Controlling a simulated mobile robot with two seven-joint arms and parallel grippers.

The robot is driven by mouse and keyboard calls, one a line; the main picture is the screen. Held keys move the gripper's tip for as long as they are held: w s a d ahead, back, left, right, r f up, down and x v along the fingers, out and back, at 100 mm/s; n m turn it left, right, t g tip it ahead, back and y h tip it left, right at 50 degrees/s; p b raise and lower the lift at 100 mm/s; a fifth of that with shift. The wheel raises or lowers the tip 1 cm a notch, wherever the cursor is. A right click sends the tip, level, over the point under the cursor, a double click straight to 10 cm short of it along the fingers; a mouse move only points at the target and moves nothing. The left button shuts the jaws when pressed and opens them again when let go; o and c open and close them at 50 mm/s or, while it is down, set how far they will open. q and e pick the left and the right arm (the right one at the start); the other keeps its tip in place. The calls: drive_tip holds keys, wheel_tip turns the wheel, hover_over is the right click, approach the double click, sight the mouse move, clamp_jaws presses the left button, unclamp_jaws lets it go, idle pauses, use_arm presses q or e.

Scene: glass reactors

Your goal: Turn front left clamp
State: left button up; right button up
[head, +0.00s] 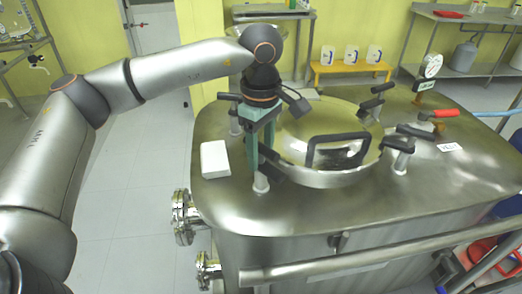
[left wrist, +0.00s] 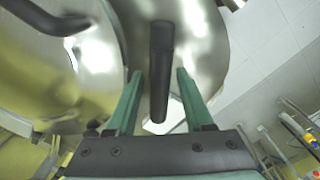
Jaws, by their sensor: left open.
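The front left clamp (head: 261,184) stands on the steel reactor top beside the round lid (head: 330,181). Its black handle (left wrist: 160,50) lies between the two green fingers in the left wrist view. My left gripper (head: 256,160) points down over this clamp and hides much of it in the head view. It also shows in the left wrist view (left wrist: 159,75), with its fingers apart on either side of the handle and a gap to each side. My right gripper is not in view.
A black lid handle (head: 338,150) rises to the right of my left gripper. Other black-handled clamps (head: 401,150) stand around the lid. A white block (head: 214,160) lies left of the gripper. A red-handled valve (head: 440,114) and gauge (head: 430,66) stand at the right.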

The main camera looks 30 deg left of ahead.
use_arm(q)
clamp_jaws()
idle(0.5)
drive_tip(key=n, duration=0.4)
drive_tip(key=shift+n, duration=0.3)
drive_tip(key=n, duration=0.9)
drive_tip(key=shift+r+n+p, duration=0.1)
drive_tip(key=shift+n+p, duration=0.3)
drive_tip(key=shift+n, duration=1.8)
unclamp_jaws()
